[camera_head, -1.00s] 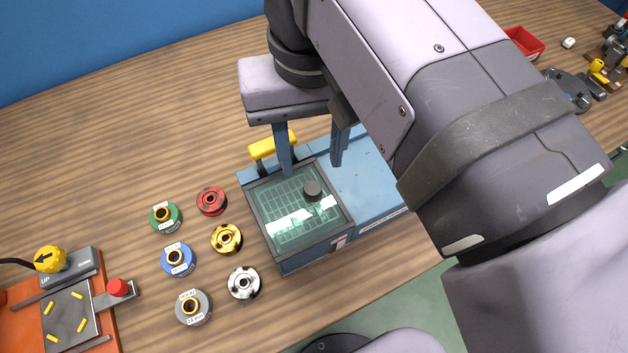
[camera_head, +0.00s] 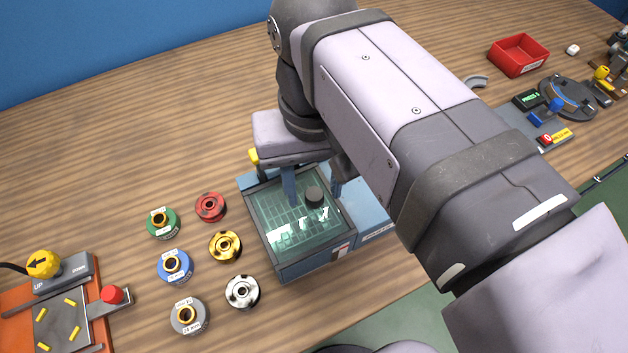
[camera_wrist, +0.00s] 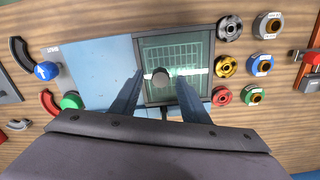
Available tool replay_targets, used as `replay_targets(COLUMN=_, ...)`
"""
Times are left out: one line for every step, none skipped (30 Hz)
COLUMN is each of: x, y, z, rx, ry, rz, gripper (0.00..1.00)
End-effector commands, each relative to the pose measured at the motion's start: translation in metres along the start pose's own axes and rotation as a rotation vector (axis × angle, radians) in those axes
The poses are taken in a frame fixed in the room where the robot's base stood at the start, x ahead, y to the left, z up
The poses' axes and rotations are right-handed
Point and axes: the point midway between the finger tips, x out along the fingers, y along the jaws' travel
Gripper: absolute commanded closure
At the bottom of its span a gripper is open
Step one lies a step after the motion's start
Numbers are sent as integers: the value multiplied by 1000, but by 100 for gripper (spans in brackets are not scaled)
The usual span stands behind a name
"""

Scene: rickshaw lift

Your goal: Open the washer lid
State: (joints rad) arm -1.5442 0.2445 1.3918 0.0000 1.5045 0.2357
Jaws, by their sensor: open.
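The washer (camera_head: 310,265) is a blue box on the table with a clear, dark-framed lid (camera_head: 290,240) that lies shut. A round dark knob (camera_head: 314,196) stands on the lid; it also shows in the wrist view (camera_wrist: 160,76). My gripper (camera_head: 312,200) is open above the lid, its two blue fingers apart. In the wrist view my gripper (camera_wrist: 158,78) has one finger on each side of the knob, with gaps. I cannot tell how high the fingertips are above the lid. A basket-like grid shows through the lid.
Several coloured round parts, such as the gold one (camera_head: 225,246) and the red one (camera_head: 210,207), stand left of the washer. An orange fixture (camera_head: 15,305) is at the lower left. A red bin (camera_head: 518,55) is at the far right. The table behind is bare.

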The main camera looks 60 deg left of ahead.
Motion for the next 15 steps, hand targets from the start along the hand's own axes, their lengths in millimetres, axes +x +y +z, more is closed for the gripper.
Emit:
replay_targets(x=0, y=0, z=0, rx=0, ry=0, rz=0, gripper=59)
replay_targets(x=0, y=0, z=0, rx=0, ry=0, rz=0, gripper=59)
replay_targets(x=0, y=0, z=0, rx=0, ry=0, rz=0, gripper=59)
replay_targets(x=0, y=0, z=0, rx=0, ry=0, rz=0, gripper=61)
replay_targets(x=0, y=0, z=0, rx=0, ry=0, rz=0, gripper=68)
replay_targets(x=0, y=0, z=0, rx=0, ry=0, rz=0, gripper=78)
replay_targets(x=0, y=0, z=0, rx=0, ry=0, rz=0, gripper=85)
replay_targets(x=0, y=0, z=0, rx=0, ry=0, rz=0, gripper=92)
replay_targets(x=0, y=0, z=0, rx=0, ry=0, rz=0, gripper=100)
replay_targets(x=0, y=0, z=0, rx=0, ry=-1, rz=0, gripper=100)
replay_targets(x=0, y=0, z=0, rx=0, ry=-1, rz=0, gripper=100)
replay_targets(x=0, y=0, z=0, rx=0, ry=-1, rz=0, gripper=100)
replay_targets(x=0, y=1, z=0, rx=0, ry=-1, rz=0, gripper=100)
replay_targets(x=-1, y=2, z=0, rx=1, ry=-1, rz=0, gripper=100)
replay_targets(x=-1, y=5, z=-1, rx=2, ry=-1, rz=1, gripper=100)
